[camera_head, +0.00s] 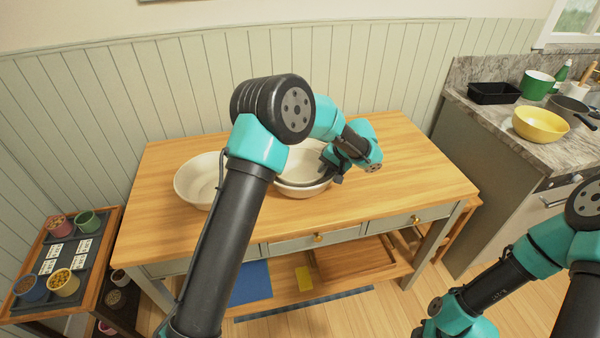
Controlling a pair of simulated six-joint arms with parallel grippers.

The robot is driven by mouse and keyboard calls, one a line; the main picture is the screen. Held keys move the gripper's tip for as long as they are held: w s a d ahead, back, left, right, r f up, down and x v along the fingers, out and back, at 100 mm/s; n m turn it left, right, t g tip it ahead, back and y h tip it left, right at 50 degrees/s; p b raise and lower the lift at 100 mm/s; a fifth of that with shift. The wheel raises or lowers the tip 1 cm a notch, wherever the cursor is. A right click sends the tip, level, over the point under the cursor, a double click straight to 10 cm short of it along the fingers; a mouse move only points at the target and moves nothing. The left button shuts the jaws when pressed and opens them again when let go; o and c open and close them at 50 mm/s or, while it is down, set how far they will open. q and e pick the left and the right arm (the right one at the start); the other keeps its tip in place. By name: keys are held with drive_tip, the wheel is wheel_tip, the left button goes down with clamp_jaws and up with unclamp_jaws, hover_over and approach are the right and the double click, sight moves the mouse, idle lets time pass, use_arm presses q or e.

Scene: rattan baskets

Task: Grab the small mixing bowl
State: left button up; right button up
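Two cream bowls stand on the wooden table. One bowl (192,187) is at the left, partly covered by my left arm. The other bowl (303,191) is near the middle, partly hidden behind my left arm and gripper. I cannot tell for sure which is the small mixing bowl. My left gripper (322,176) is at the right side of the middle bowl, with dark parts across its rim. Whether its fingers are open or closed on the rim is not clear. My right arm shows at the lower right, but its gripper is out of view.
The right part of the table (425,182) is clear. A yellow bowl (540,125), a green pot (536,84) and a black tray (494,93) stand on the counter at the right. A low cart (88,276) with several small cups stands at the left.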

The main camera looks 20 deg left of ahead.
use_arm(q)
drive_tip(key=shift+c, duration=0.2)
clamp_jaws()
drive_tip(key=shift+r, duration=0.15)
idle(0.5)
wheel_tip(320, 180, up, 10)
idle(0.6)
idle(0.4)
